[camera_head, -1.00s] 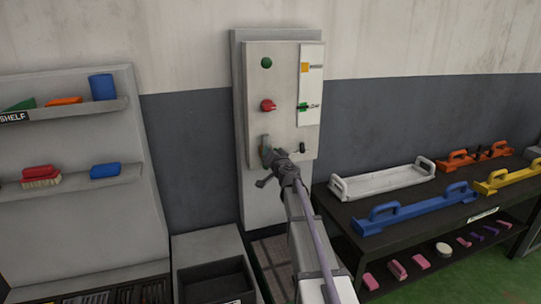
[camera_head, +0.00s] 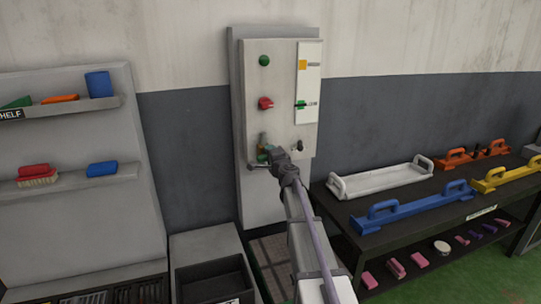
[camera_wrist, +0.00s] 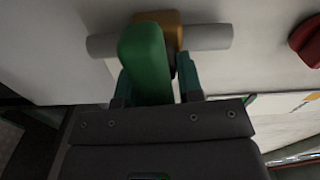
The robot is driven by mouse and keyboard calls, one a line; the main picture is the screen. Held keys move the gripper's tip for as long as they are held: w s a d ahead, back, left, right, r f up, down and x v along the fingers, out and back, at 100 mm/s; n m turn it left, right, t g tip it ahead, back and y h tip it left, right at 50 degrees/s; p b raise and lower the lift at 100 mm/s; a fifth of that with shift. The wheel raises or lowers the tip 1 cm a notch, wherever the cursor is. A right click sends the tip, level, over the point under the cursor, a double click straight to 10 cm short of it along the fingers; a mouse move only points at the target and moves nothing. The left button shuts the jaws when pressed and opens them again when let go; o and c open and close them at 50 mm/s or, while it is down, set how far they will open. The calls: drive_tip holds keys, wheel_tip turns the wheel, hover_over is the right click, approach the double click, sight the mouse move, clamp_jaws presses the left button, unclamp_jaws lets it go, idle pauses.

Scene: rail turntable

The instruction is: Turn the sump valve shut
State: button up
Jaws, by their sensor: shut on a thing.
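The valve's green lever handle (camera_wrist: 143,50) stands between my gripper's two teal fingers (camera_wrist: 155,78) in the wrist view. The gripper is shut on it. The handle joins a brass-orange valve body (camera_wrist: 172,28) on a grey pipe (camera_wrist: 212,37), and in this view it looks crosswise to the pipe. In the head view my gripper (camera_head: 275,155) is at the lower left of the grey wall panel (camera_head: 285,85). It partly hides the valve (camera_head: 263,142) there.
Above the valve are a red knob (camera_head: 265,103) and a green button (camera_head: 264,60). A dark table (camera_head: 350,222) with trays stands at right, shelves (camera_head: 75,180) at left, and an open bin (camera_head: 213,280) below.

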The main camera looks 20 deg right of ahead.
drive_tip(key=shift+m, duration=0.5)
drive_tip(key=o, duration=0.7)
drive_tip(key=shift+o, duration=0.2)
drive_tip(key=shift+s, duration=0.1)
drive_tip(key=s+a, duration=0.1)
drive_tip(key=s, duration=0.9)
drive_tip(key=shift+s, duration=0.35)
